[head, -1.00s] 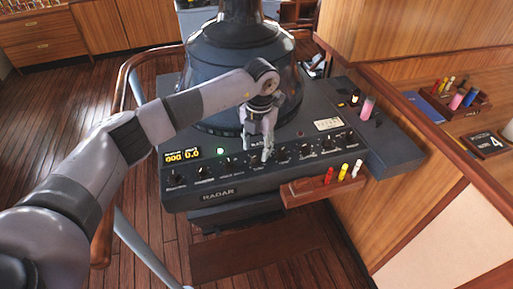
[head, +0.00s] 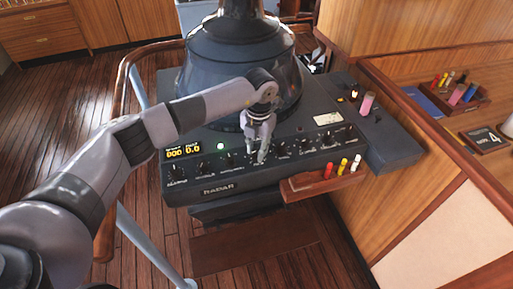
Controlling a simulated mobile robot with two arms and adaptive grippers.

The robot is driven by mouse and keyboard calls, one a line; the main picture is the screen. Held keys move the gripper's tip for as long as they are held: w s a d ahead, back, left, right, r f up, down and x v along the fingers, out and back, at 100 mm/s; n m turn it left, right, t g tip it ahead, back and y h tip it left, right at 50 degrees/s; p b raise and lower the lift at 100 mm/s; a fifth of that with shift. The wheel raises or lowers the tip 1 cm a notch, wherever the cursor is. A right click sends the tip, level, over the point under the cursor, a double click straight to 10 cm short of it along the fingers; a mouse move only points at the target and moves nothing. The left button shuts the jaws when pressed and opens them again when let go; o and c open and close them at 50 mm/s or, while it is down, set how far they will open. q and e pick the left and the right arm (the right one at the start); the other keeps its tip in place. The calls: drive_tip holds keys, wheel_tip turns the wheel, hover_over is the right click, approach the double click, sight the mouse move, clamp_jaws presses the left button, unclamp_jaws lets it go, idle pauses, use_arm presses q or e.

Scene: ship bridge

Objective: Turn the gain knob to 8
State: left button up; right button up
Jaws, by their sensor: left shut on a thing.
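The radar console (head: 280,185) has a sloping front panel with a row of black knobs and small white labels. My left gripper (head: 259,159) points down at the middle of this row and is shut on a knob there. The fingers hide most of that knob, and its pointer cannot be made out. The labels are too small to read, so I cannot confirm by its label that this is the gain knob. My right gripper is not in view.
Neighbouring knobs (head: 283,148) sit close on both sides. A wooden holder (head: 310,186) with red, yellow and white markers juts from the front. A dark radar hood (head: 240,65) rises behind.

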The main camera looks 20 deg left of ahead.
use_arm(q)
clamp_jaws()
